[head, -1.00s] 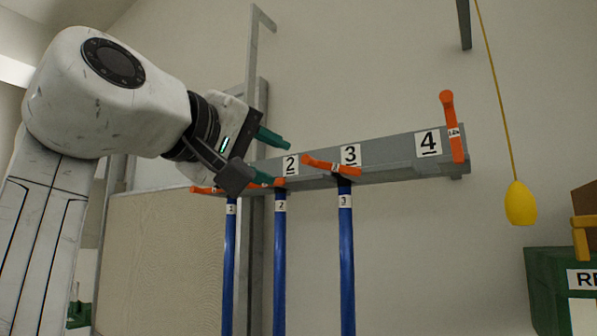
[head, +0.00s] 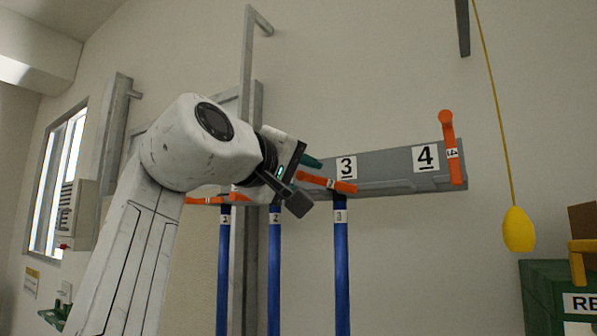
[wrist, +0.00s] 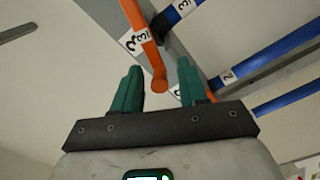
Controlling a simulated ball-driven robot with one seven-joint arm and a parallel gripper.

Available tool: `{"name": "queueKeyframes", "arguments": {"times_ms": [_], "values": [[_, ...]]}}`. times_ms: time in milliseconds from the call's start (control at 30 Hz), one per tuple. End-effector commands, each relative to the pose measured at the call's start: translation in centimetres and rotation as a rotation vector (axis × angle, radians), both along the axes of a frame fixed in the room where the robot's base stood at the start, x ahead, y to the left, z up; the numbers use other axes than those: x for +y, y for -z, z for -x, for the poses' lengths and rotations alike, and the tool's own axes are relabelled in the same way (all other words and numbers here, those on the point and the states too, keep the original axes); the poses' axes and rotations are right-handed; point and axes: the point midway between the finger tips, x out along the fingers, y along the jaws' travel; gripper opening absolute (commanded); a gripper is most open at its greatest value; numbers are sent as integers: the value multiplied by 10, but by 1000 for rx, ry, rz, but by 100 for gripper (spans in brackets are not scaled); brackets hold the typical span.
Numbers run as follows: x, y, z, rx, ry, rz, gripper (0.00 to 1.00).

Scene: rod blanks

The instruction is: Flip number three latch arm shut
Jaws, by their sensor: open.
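The number three latch arm (head: 333,184) is an orange bar lying nearly level across the rail above the number three rod, its left end slightly higher. In the wrist view the latch arm (wrist: 142,27) bears a 3 label, and its round free end lies between my fingers. My gripper (wrist: 160,84) is open, with a teal finger on either side of that end; I cannot tell whether either touches. In the head view my gripper (head: 305,180) is at the latch arm's left end and partly hides it. The blue number three rod (head: 341,270) hangs upright below.
The number four latch arm (head: 448,148) stands upright at the right end of the grey rail (head: 395,172). The number two rod (head: 275,280) and number one rod (head: 223,280) hang to the left. A yellow pull bob (head: 518,230) hangs on a cord at right.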

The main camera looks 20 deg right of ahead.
Motion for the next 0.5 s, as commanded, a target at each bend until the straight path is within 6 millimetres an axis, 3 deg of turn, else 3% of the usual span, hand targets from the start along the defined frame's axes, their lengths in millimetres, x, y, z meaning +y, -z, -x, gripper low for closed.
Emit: {"name": "queueKeyframes", "arguments": {"times_ms": [267, 500], "values": [[-1, 1, -1, 0, 0, 0, 42], [0, 0, -1, 0, 0, 0, 18]]}}
